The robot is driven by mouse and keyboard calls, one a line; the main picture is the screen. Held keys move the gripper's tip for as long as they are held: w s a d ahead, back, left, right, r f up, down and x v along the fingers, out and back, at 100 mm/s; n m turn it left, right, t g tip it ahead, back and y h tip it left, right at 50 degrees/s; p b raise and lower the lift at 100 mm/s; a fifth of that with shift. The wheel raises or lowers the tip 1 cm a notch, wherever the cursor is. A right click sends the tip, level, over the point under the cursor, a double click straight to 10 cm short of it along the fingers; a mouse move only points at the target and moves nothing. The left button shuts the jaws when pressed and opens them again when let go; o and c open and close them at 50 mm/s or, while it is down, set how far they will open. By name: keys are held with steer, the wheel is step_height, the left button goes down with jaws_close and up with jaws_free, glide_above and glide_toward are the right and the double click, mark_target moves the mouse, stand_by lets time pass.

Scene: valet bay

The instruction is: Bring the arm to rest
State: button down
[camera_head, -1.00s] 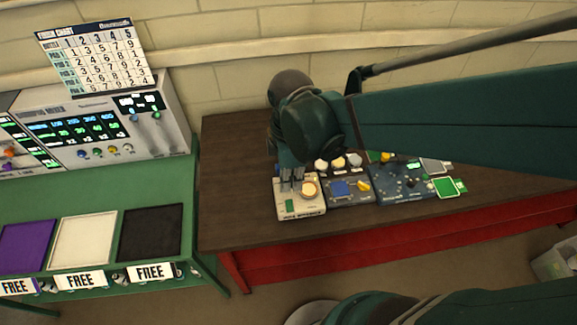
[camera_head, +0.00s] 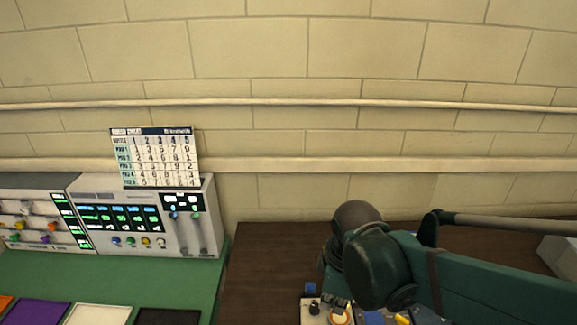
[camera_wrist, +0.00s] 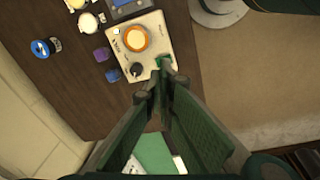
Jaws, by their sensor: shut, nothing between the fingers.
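My gripper (camera_wrist: 163,74) is shut and empty in the wrist view, its two fingertips together just in front of the edge of a cream control box (camera_wrist: 150,42). The box has an orange-yellow round knob and a small black knob. In the head view my gripper (camera_head: 338,302) points down over the same cream box (camera_head: 312,314) at the bottom edge, and my arm reaches in from the right. My wrist hides part of the table there. I cannot tell whether the fingertips touch the box.
The dark wooden table (camera_head: 265,262) has bare room left of my gripper. A small purple block (camera_wrist: 102,54), a blue block (camera_wrist: 113,75) and a round blue piece (camera_wrist: 42,47) lie by the box. Left stand a green bench (camera_head: 95,278), a grey console (camera_head: 150,240) and a chart (camera_head: 155,158).

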steer(key=d+r+m+t+b, duration=0.2)
steer(key=d+m+t+b, duration=0.4)
steer(key=d+m, duration=0.5)
steer(key=shift+r+m+b, duration=0.25)
steer(key=shift+m+b, duration=0.35)
steer(key=shift+m, duration=1)
steer(key=shift+s, duration=0.1)
steer(key=shift+f, duration=0.1)
step_height(320, 180, down, 16)
steer(key=b, duration=1.6)
steer(key=shift+r, duration=0.2)
